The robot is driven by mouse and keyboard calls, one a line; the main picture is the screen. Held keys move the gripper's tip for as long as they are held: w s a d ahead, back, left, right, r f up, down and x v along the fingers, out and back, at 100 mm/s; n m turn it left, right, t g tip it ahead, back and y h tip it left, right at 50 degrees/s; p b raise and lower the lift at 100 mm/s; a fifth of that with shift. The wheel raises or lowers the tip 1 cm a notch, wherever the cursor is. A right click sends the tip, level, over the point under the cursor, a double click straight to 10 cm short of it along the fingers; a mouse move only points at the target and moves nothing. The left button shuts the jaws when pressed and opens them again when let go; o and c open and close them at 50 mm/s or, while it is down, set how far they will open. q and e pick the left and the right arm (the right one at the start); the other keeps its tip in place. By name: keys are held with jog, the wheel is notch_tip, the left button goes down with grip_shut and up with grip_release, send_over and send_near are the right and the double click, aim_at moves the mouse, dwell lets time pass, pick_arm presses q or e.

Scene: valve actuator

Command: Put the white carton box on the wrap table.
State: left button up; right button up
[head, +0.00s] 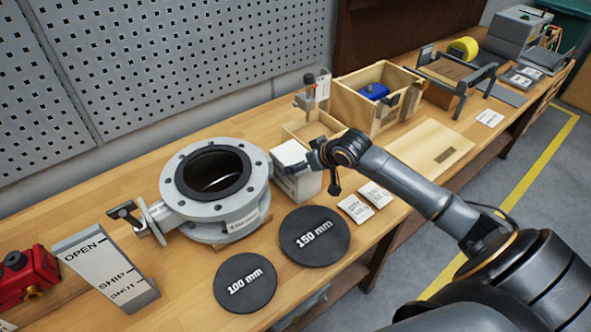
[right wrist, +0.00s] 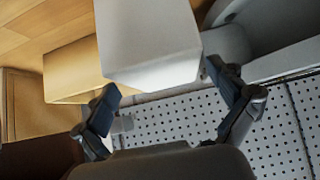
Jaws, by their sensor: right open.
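The white carton box (head: 295,172) stands upright on the wooden bench, just right of the grey flanged valve. My right gripper (head: 318,160) is at the box's upper right side, coming from the right. In the right wrist view the white box (right wrist: 150,42) is in front of the open fingers (right wrist: 162,82), with its near end about between the fingertips. I cannot tell whether a finger touches it. No surface is labelled as the wrap table; a metal-framed stand (head: 455,80) by a yellow roll (head: 463,47) is at the far right. My left gripper is not in view.
The valve (head: 215,185) stands close left of the box. Black discs (head: 315,236) and cards (head: 356,208) lie in front. An open wooden crate (head: 375,100) with a blue item and a flat wooden board (head: 430,146) are to the right. A pegboard wall is behind.

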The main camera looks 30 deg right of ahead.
jog(key=shift+w+a+f+p, duration=0.1)
jog(key=shift+w+f+p, duration=0.3)
jog(key=shift+w+f, duration=0.1)
jog(key=shift+p+x, duration=0.5)
jog(key=shift+x, duration=1.6)
jog(key=shift+s+f, duration=0.1)
jog(key=shift+s, duration=0.05)
jog(key=c, duration=1.3)
jog(key=shift+c, duration=1.1)
